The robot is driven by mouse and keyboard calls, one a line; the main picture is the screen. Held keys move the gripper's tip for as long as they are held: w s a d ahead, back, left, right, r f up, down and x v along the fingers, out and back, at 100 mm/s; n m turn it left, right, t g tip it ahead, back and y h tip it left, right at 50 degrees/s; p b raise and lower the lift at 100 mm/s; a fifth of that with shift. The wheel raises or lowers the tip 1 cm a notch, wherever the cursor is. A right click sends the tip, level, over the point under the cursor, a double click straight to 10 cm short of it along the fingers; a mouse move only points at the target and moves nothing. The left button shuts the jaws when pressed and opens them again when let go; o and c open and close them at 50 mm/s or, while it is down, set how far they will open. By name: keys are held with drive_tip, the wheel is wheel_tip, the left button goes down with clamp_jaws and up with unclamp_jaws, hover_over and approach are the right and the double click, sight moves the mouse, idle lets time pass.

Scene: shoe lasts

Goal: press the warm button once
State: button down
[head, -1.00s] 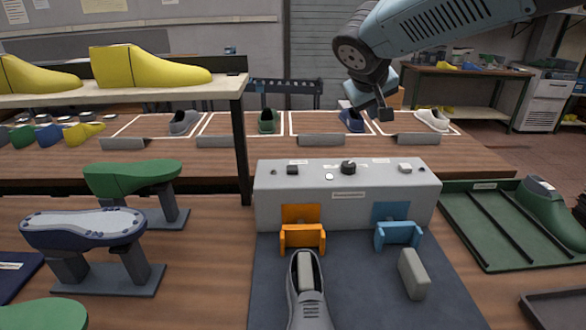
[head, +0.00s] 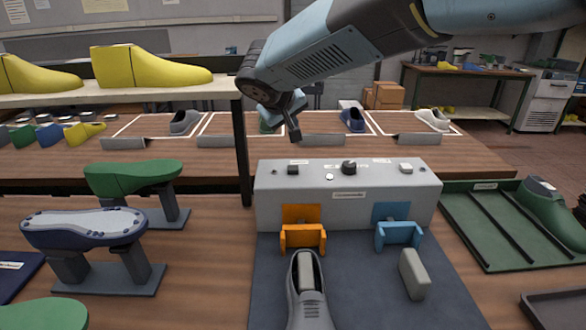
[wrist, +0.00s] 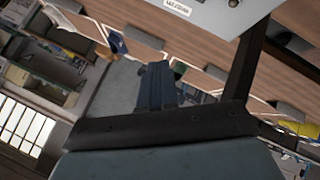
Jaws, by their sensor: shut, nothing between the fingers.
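The grey control box (head: 345,205) stands on the bench in the middle of the head view. Its top carries a dark square button (head: 293,170) at the left, a black knob (head: 348,167) in the middle and a pale square button (head: 405,168) at the right. The labels are too small to read, so I cannot tell which button is the warm one. My gripper (head: 295,134) is shut and empty, pointing down above the box's back left part, apart from it. In the wrist view part of the box (wrist: 205,12) shows at the top.
An orange holder (head: 303,238) and a blue holder (head: 398,235) stand before the box, with a grey shoe (head: 307,295) and a grey block (head: 414,274) on the mat. A shelf post (head: 242,150) rises left of the box. A green tray (head: 470,245) lies right.

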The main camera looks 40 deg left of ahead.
sight(291, 169)
drive_tip(key=shift+f, duration=4.4)
drive_tip(key=shift+f, duration=0.9)
drive_tip(key=shift+r, duration=0.95)
drive_tip(key=shift+r, duration=0.1)
drive_tip(key=shift+r, duration=2.4)
drive_tip(key=shift+d, duration=0.1)
